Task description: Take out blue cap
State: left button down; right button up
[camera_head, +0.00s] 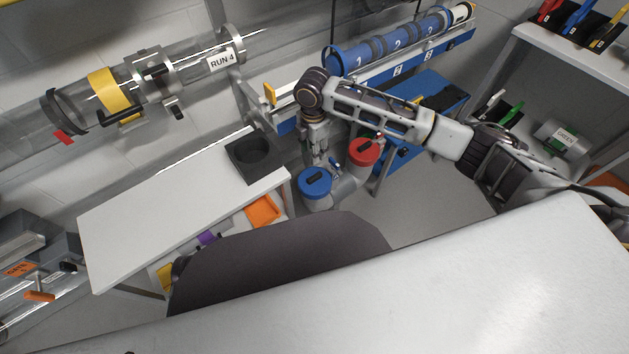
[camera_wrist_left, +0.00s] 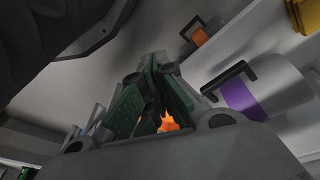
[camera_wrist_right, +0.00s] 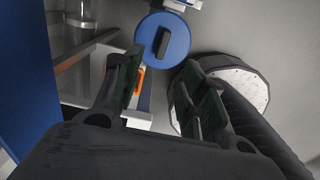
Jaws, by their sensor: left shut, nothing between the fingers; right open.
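The blue cap (camera_head: 315,181) is a round disc with a dark raised handle, seated on top of a grey-white tube in the head view. My right gripper (camera_head: 318,158) points down just above it, apart from it. In the right wrist view the blue cap (camera_wrist_right: 163,40) lies beyond the open fingers of the right gripper (camera_wrist_right: 160,85), which hold nothing. My left gripper (camera_wrist_left: 158,75) shows in the left wrist view, shut and empty, with an orange item behind its fingers. The left gripper does not show clearly in the head view.
A red cap (camera_head: 365,152) on a neighbouring tube stands close on the right. A white bench (camera_head: 150,215) with a black holder (camera_head: 252,155) is to the left. A blue tube rack (camera_head: 400,45) stands behind. A white tabletop (camera_head: 470,280) fills the front.

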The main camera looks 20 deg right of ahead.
jog(key=b, duration=0.2)
send_over(314, 175)
notch_tip(314, 175, down, 7)
jog(key=shift+a+f, duration=0.1)
jog(key=shift+f, duration=0.7)
pick_arm(q)
jog(key=r, duration=0.3)
jog(key=shift+w+d+r+t, duration=0.2)
jog(key=shift+d+r+t, duration=0.1)
jog(key=shift+d, duration=0.1)
jog(key=shift+s+f, duration=0.15)
jog(key=shift+f, duration=0.1)
jog(key=shift+b, duration=0.3)
pick_arm(e)
jog(key=shift+f, duration=0.15)
